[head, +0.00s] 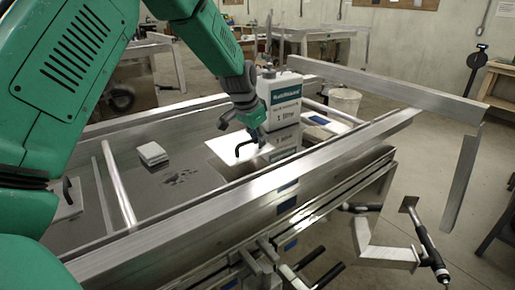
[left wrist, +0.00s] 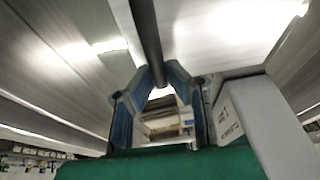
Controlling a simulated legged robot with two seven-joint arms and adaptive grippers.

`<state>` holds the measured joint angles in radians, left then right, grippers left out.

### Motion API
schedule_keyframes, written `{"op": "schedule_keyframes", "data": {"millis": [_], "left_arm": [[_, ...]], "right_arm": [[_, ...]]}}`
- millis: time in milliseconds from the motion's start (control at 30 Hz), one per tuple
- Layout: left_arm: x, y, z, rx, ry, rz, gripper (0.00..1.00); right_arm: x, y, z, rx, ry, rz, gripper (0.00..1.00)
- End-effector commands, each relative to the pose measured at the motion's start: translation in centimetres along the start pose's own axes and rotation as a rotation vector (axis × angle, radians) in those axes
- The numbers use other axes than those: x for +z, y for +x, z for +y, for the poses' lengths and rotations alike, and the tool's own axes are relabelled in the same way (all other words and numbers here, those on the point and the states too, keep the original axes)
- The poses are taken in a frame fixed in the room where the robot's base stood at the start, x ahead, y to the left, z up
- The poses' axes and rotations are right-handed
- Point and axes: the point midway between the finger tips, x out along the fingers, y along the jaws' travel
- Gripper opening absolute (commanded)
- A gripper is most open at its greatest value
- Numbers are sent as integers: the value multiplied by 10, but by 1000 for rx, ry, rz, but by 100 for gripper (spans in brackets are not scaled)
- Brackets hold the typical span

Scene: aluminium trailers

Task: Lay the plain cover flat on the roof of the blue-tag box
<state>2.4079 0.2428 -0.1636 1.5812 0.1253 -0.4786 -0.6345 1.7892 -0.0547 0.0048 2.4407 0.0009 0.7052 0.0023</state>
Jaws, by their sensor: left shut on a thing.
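My left gripper (head: 252,124) is shut on a black bar handle (head: 246,146), which also shows as a dark bar between the fingers in the left wrist view (left wrist: 148,45). A bright, plain metal sheet (head: 222,151), apparently the cover, lies under the handle in the head view; it fills the top of the left wrist view (left wrist: 225,30). I cannot tell whether the sheet touches what is below. A blue tag (head: 318,119) shows on a pale surface right of the white container; which box it marks is unclear. My right gripper is out of view.
The white container (head: 280,97) stands close to the right of my left gripper. A pale block (head: 152,153) lies on the trailer floor. Another panel with a black handle (head: 66,200) is at the left. A long metal rail (head: 190,222) crosses in front.

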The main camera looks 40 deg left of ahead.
Motion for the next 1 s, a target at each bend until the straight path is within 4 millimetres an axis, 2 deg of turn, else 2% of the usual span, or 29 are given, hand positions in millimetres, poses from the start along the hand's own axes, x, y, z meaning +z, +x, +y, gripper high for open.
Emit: {"op": "schedule_keyframes", "data": {"millis": [200,400,433,467,500,833,1000], "left_arm": [[11,28,-1,3,-3,-2,0],[12,30,-1,2,-2,1,0],[12,31,-1,3,-3,-1,18],[12,30,-1,3,-3,-1,28],[12,30,-1,3,-3,-1,32],[11,28,0,1,-2,0,32],[10,6,0,1,-2,3,32]], "right_arm": [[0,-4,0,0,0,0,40],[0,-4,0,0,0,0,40],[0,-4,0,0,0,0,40],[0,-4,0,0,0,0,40],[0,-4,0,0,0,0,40],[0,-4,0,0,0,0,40],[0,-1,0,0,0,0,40]]}}
